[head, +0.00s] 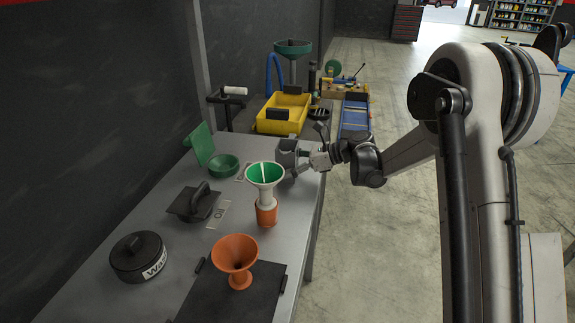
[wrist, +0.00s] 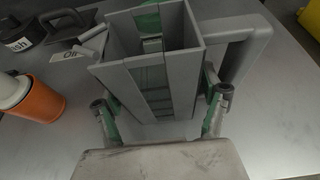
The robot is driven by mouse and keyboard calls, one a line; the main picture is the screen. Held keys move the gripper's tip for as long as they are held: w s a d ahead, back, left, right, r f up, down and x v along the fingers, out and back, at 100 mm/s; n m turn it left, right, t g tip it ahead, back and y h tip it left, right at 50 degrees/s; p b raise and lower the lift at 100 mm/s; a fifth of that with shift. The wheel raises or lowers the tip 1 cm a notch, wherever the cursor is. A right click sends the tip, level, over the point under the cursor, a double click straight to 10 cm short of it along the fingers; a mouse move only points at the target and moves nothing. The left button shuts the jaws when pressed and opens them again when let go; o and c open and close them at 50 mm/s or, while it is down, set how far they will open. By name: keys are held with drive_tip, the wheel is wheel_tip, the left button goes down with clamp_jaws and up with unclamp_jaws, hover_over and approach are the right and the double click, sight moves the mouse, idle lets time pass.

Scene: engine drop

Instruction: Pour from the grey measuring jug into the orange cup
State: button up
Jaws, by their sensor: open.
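The grey measuring jug (head: 289,154) stands on the grey table near its far right edge. In the wrist view the jug (wrist: 155,75) is square and open-topped, with a handle (wrist: 245,50) at its right. My gripper (head: 309,158) is open, its fingers (wrist: 160,105) on either side of the jug; I cannot tell if they touch it. An orange cup (head: 267,216) stands nearer, with a white piece and a green funnel (head: 265,174) above it. It also shows at the left of the wrist view (wrist: 42,102). The jug's contents are not clear.
A dark lidded pot (head: 138,256), a black handled block (head: 194,203) and a green bowl (head: 223,166) are at left. A yellow bin (head: 285,112) stands beyond the table.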

sight(287, 144)
drive_tip(key=shift+c, duration=0.5)
drive_tip(key=c, duration=1.3)
wheel_tip(287, 144, up, 10)
drive_tip(key=shift+r+p, duration=0.1)
drive_tip(key=shift+p, duration=0.25)
drive_tip(key=shift+c, duration=0.2)
drive_tip(key=o, duration=0.8)
drive_tip(key=c, duration=0.8)
